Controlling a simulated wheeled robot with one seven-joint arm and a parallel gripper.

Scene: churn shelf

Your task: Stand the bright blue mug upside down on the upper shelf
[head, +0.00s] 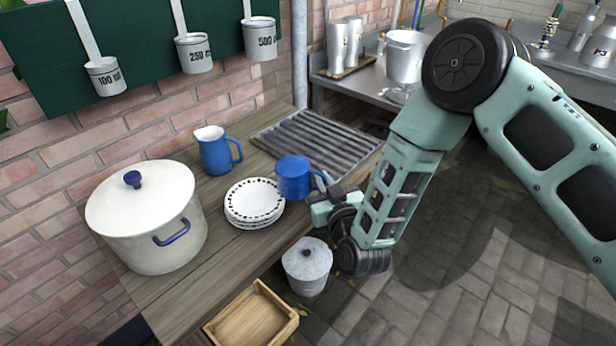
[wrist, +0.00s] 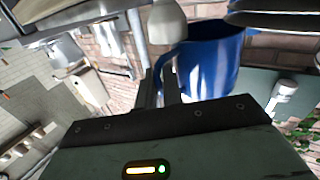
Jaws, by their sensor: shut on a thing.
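The bright blue mug (head: 293,178) is in the air over the right part of the wooden surface (head: 222,262), just right of the plates. My gripper (head: 325,188) is shut on its handle side, to the right of the mug. In the wrist view the mug (wrist: 212,62) fills the upper middle, just beyond my gripper fingers (wrist: 160,85). I cannot tell surely whether its mouth faces up or down. I cannot tell which surface is the upper shelf.
A white lidded pot (head: 150,225), a blue jug (head: 214,155) and stacked plates (head: 250,213) stand left of the mug. A ridged grey rack (head: 318,138) lies behind it. A grey lidded pot (head: 307,268) and a wooden tray (head: 252,318) are lower in front.

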